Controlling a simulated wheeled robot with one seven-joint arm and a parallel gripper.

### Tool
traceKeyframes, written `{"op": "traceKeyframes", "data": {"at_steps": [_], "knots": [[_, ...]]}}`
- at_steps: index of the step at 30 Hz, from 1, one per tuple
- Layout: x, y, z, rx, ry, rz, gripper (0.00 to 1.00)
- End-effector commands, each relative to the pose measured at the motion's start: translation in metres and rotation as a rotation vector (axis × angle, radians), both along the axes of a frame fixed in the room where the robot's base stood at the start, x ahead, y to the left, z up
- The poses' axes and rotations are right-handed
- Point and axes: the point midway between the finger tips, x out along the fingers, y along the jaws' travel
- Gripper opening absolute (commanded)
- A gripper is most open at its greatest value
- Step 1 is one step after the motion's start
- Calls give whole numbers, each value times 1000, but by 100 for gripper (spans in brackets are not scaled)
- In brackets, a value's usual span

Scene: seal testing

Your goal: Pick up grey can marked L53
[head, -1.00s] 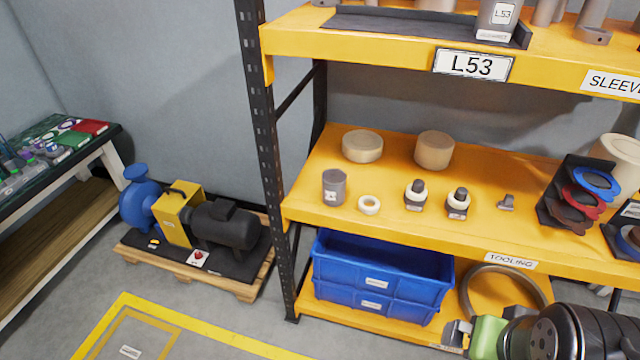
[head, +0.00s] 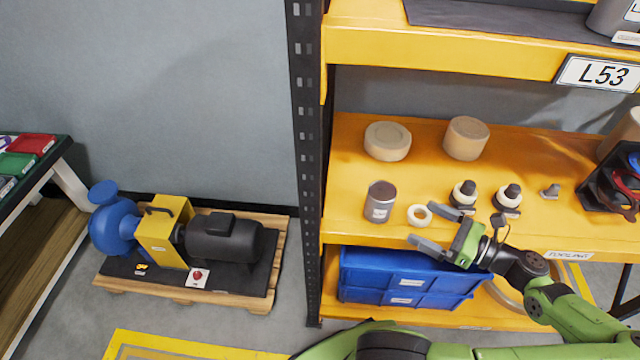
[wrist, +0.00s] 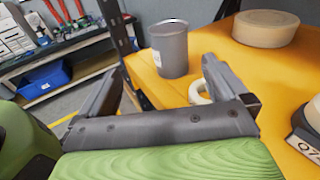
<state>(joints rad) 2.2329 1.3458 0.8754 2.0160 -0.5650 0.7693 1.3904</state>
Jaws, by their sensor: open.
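A small grey can (head: 381,201) with a pale label stands upright at the left end of the orange middle shelf. The marking on its label is too small to read. In the wrist view the can (wrist: 171,50) stands beyond and between my finger tips. My gripper (head: 431,225) is open and empty, its fingers pointing left toward the can, just right of it and apart from it. A larger grey can (head: 612,18) sits on the upper shelf above the L53 sign (head: 596,74), cut off by the picture edge.
A white ring (head: 419,215) lies beside the can, close to my fingers. Two tan discs (head: 388,141) (head: 466,138) stand behind. Dark fittings with white collars (head: 464,195) stand to the right. The rack's dark upright (head: 305,160) is left of the can; blue bins (head: 400,280) are below.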

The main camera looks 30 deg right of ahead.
Motion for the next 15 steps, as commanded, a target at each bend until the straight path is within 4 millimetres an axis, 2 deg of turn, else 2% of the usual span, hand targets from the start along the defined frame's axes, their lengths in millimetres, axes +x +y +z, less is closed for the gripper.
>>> {"op": "traceKeyframes", "data": {"at_steps": [2,5,15], "knots": [[-9,-12,4,44,-43,-64,100],[-2,-12,5,57,-55,-78,100],[73,20,1,55,-51,-72,100]]}}
